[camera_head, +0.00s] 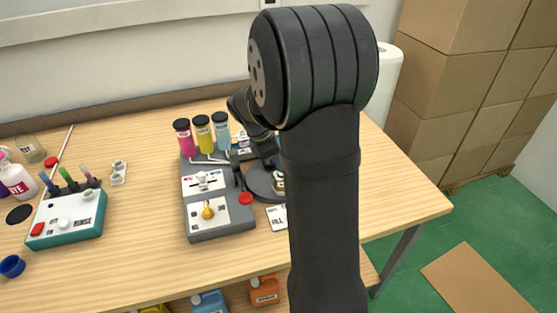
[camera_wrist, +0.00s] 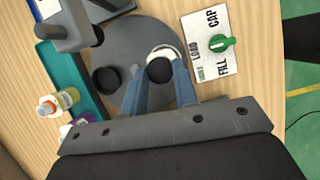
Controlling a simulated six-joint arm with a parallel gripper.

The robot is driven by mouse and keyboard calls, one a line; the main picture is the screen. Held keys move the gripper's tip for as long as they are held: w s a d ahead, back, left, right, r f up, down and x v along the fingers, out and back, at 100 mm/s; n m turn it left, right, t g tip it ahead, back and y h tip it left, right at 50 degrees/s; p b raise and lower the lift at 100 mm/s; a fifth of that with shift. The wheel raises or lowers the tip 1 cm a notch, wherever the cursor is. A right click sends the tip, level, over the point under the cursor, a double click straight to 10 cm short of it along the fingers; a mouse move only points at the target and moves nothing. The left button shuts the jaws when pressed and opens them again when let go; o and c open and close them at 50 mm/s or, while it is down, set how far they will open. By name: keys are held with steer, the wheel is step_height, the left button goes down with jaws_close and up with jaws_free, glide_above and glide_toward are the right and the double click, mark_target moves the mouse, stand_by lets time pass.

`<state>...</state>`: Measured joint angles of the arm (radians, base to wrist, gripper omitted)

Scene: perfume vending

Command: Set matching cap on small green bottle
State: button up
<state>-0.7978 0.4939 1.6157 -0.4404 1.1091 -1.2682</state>
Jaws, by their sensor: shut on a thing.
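In the wrist view, my gripper (camera_wrist: 160,80) is shut on a round black-topped piece (camera_wrist: 159,71), which looks like a cap. It is above or at a pale ring (camera_wrist: 160,49) near the edge of a round grey platform (camera_wrist: 127,42). I cannot tell whether the piece touches a bottle below it. In the head view, a small bottle (camera_head: 278,182) with a yellowish-green look stands on the grey platform (camera_head: 258,182), partly hidden by my arm. My gripper is not clear in that view.
A card with a green knob (camera_wrist: 222,43) lies right of the platform. A dark round spot (camera_wrist: 106,79) is on the platform. A teal tray (camera_wrist: 72,62) with small bottles is at left. A grey dispenser (camera_head: 215,222) and a rinse box (camera_head: 66,221) stand on the table.

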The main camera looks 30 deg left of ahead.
steer(key=shift+f, duration=0.75)
stand_by(1.3)
steer(key=o, duration=1.5)
steer(key=shift+r, duration=0.1)
steer(key=shift+r, duration=3.7)
steer(key=shift+f, duration=3.5)
steer(key=shift+r, duration=0.15)
